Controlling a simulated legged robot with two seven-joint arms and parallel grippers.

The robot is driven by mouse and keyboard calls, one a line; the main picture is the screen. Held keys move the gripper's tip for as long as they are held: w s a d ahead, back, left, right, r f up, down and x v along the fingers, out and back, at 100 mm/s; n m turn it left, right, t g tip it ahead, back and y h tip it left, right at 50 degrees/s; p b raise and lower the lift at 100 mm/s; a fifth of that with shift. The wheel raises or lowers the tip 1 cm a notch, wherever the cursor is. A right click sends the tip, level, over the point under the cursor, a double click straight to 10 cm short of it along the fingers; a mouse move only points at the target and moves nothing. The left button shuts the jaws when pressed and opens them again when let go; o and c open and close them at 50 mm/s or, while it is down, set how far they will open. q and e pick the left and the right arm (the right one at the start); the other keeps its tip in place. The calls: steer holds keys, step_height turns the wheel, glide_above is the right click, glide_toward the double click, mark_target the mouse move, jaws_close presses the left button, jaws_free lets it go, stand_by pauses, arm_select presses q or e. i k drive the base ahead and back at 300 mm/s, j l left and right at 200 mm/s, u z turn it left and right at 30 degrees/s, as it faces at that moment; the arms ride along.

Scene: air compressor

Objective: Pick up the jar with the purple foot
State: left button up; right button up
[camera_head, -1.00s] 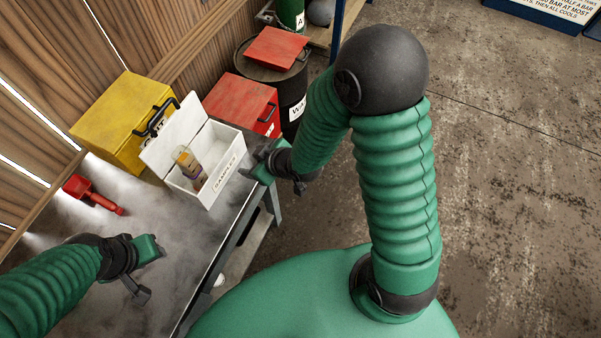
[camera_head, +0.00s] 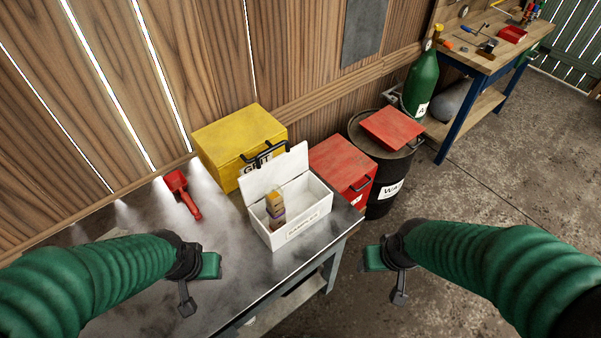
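The white open box (camera_head: 313,233), labelled SAMPLES, stands on the grey table with its lid raised. A jar (camera_head: 274,205) with a yellow-orange upper part and a purplish band lower down stands inside it, leaning on or near the lid side. Its base is partly hidden by the box wall, so I cannot tell the foot's colour surely. My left gripper (camera_head: 198,284) is open and empty over the table, left and in front of the box. My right gripper (camera_head: 385,279) is open and empty, right of the box and beyond the table's edge.
A yellow box (camera_head: 225,140) marked GRIT stands behind the white box. A red tool (camera_head: 183,195) lies on the table (camera_head: 150,290) at left. A red box (camera_head: 340,165) and a black drum (camera_head: 377,192) stand at right. The front table surface is clear.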

mark_target(274, 193)
steer(key=i+l+u, duration=0.15)
steer(key=u, duration=0.25)
steer(key=i+l+u, duration=0.1)
steer(key=l+u, duration=0.25)
steer(key=i+l+u, duration=0.1)
steer(key=u, duration=0.3)
